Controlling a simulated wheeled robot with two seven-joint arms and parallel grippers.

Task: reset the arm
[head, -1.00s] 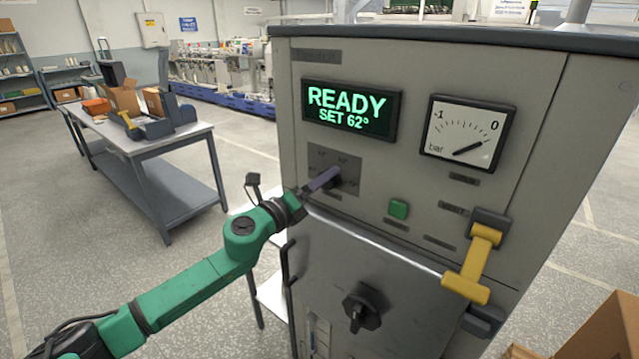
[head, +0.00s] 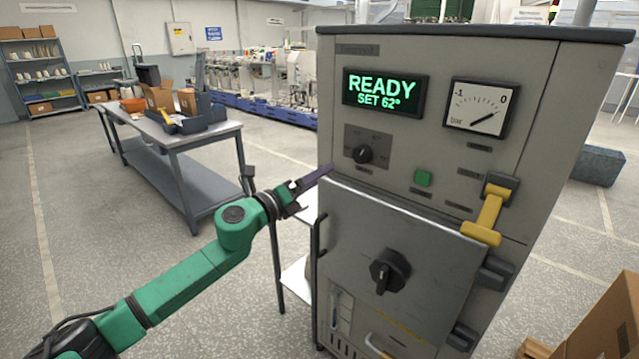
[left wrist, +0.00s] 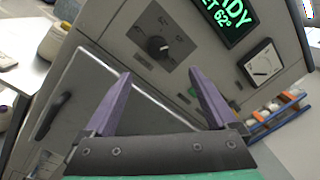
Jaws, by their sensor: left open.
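My left arm is green and comes in from the left in the head view. Its gripper (head: 312,184) is in front of the left edge of a grey machine cabinet, below and left of a black selector knob (head: 362,154). In the left wrist view the two purple fingers (left wrist: 160,100) are spread apart with nothing between them. The knob (left wrist: 157,46) shows beyond the fingers there, apart from them. My right gripper is not in view.
The cabinet (head: 450,160) has a READY SET 62° display (head: 385,93), a gauge (head: 481,108), a green button (head: 423,178), a yellow handle (head: 488,215) and a closed door with a dark knob (head: 389,272). A table (head: 180,140) with boxes stands at the left. Open floor lies between.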

